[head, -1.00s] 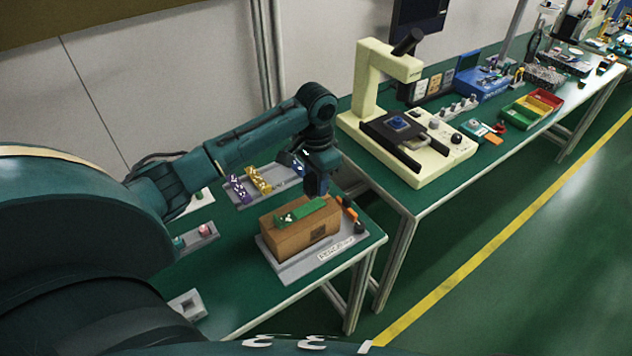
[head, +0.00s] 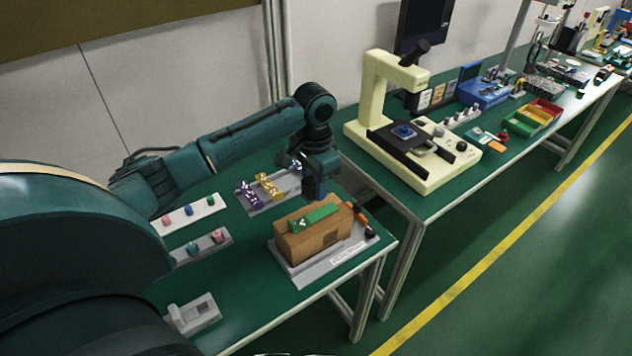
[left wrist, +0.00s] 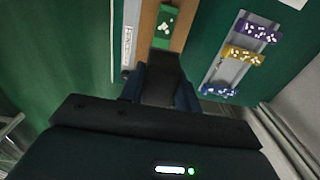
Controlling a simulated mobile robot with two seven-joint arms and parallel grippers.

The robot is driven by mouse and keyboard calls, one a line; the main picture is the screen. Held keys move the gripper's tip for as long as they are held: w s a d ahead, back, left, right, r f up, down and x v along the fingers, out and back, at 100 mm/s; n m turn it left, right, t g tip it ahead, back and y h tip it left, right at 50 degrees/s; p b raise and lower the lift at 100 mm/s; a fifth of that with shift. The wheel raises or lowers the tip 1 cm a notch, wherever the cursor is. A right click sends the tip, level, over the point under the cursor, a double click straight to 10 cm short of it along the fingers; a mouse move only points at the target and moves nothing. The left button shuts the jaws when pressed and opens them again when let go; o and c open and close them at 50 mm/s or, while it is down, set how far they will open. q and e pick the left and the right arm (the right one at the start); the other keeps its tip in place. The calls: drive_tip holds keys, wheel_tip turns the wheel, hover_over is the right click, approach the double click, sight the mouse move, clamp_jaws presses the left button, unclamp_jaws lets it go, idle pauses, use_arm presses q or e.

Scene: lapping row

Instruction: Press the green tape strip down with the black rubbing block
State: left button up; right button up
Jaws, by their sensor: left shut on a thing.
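The green tape strip (head: 316,217) lies along the top of a brown carton (head: 308,243), with white marks at its left end. In the left wrist view the strip (left wrist: 164,26) runs away from the fingers. My left gripper (head: 316,190) points down at the back edge of the carton, near the strip. In the left wrist view its blue fingers (left wrist: 160,90) are shut on the dark rubbing block (left wrist: 159,84), close to the strip's near end. I cannot tell whether the block touches the strip. My right gripper is in neither view.
The carton stands on a grey labelled plate (head: 349,249) at the table's front corner, with an orange and black item (head: 362,220) beside it. A rack with purple, yellow and blue clips (head: 268,186) lies behind. Small trays (head: 205,242) lie left. A cream microscope (head: 420,160) stands on the neighbouring bench.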

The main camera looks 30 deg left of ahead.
sight(315, 216)
use_arm(q)
drive_tip(key=shift+s, duration=0.1)
drive_tip(key=shift+f, duration=0.1)
drive_tip(key=shift+f+b, duration=0.75)
drive_tip(key=shift+f, duration=2.15)
drive_tip(key=shift+f, duration=0.6)
